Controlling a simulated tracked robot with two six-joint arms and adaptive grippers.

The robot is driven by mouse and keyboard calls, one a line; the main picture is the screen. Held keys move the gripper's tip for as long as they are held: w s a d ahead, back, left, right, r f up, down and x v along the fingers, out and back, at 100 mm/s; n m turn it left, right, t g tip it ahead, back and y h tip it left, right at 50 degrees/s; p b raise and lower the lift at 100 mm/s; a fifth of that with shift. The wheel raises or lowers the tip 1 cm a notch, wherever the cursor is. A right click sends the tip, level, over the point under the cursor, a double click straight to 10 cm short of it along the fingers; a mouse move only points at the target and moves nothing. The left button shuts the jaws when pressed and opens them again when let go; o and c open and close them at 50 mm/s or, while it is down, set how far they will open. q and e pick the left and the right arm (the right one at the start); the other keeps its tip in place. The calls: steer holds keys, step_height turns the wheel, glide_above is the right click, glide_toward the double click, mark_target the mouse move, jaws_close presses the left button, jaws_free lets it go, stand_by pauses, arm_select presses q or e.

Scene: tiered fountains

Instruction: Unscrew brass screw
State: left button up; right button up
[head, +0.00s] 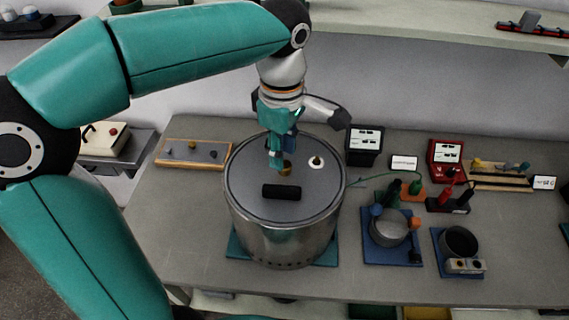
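A steel drum (285,228) with a grey lid (250,178) stands on the bench. A black handle (281,192) lies across the lid. A small brass screw (286,170) is near the lid's middle. A second brass piece (316,160) stands on a white disc to its right. My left gripper (281,163) points down over the lid. Its teal fingertip is right beside the brass screw and partly covers it. I cannot tell whether the fingers touch or grip the screw. My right gripper is out of view.
A wooden board (194,153) lies left of the drum. A black meter (366,144), a red meter (445,157), a metal pot (388,230) on a blue base and a dark cup (459,242) stand to the right. A green wire (372,178) runs near the drum's right side.

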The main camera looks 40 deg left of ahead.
arm_select(q)
steer(key=o, duration=0.5)
steer(key=c, duration=0.4)
steer(key=shift+c, duration=0.2)
